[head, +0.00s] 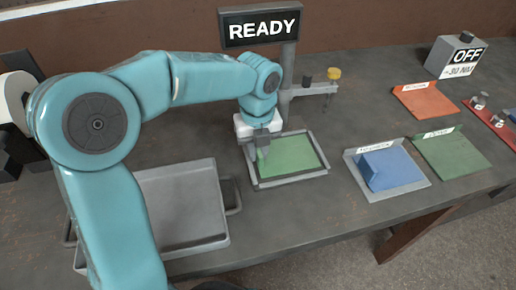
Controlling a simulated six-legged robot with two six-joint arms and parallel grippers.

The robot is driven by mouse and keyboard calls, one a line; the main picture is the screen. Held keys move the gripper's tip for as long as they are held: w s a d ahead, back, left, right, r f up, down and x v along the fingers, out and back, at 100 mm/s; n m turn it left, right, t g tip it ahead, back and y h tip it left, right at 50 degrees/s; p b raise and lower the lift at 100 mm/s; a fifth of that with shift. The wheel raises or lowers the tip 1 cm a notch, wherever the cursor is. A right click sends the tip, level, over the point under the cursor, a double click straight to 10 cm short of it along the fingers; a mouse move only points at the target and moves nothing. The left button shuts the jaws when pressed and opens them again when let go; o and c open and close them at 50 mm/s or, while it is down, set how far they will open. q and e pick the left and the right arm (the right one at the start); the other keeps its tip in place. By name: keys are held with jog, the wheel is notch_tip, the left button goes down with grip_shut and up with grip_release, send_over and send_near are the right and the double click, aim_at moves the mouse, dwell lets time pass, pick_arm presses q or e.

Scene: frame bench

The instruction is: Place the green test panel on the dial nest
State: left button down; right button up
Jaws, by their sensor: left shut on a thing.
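The green test panel (294,156) is a flat light-green plate near the middle of the bench. It lies within the grey rim of the dial nest (312,178), below the sign post; I cannot tell whether it rests fully on the nest. My left gripper (264,153) reaches down from above at the panel's left edge and is shut on the panel. The jaw tips are small and partly hard to make out. My right gripper is not in view.
A grey tray (185,205) with handles stands left of the nest. A READY sign (260,27) rises behind it, with a side bracket (318,89). To the right are a blue block (392,168) on a grey plate, a green plate (455,153), an orange plate (425,101) and an OFF box (455,55).

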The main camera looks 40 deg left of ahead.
pick_arm(q)
jog(key=shift+r, duration=0.1)
jog(key=shift+f, duration=0.2)
jog(key=c, duration=1.1)
grip_release()
jog(key=shift+r, duration=0.1)
notch_tip(320, 180, up, 8)
jog(key=shift+f+p, duration=0.2)
jog(key=shift+p, duration=0.35)
